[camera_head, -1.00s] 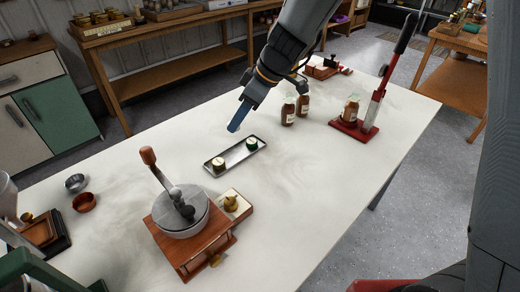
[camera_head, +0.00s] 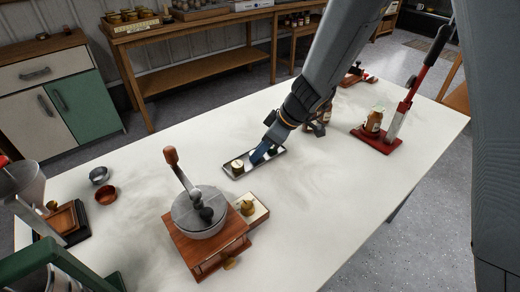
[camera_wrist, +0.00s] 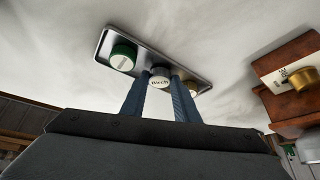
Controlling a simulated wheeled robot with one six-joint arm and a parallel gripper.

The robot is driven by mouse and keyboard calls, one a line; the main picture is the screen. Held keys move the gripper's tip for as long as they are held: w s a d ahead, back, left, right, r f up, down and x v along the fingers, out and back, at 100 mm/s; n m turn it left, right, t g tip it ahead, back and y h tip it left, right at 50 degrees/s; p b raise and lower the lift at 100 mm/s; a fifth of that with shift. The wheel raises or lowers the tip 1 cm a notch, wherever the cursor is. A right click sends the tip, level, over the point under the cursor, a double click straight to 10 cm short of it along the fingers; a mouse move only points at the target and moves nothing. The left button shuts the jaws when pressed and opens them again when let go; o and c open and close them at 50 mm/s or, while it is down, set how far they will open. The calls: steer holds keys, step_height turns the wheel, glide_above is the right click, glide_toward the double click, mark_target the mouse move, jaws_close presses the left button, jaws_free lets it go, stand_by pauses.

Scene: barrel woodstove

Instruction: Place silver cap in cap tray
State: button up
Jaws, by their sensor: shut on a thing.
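The cap tray (camera_head: 243,175) is a narrow metal tray on the white table. It also shows in the wrist view (camera_wrist: 150,50). My gripper (camera_head: 257,158) points down over the tray's middle, between these caps. The head view hides this cap behind the fingers. I cannot tell whether it touches the tray floor.
Brown bottles (camera_head: 325,110) stand behind my gripper. A red lever press (camera_head: 378,137) with a bottle is at right.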

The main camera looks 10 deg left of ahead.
steer(key=shift+f, duration=0.1)
steer(key=o, duration=1)
steer(key=shift+d+r, duration=0.15)
steer(key=shift+r, duration=0.3)
steer(key=b+v, duration=0.1)
steer(key=v, duration=1)
steer(key=shift+b, duration=0.4)
steer(key=s+d+f+m+h, duration=0.2)
steer(key=s+d+m, duration=0.5)
steer(key=d, duration=0.5)
steer(key=s+d+f+m+h, duration=0.2)
steer(key=s+d+m+h, duration=0.2)
steer(key=s+d+m, duration=0.4)
steer(key=d, duration=0.5)
steer(key=shift+m+g, duration=0.3)
steer(key=shift+f, duration=0.1)
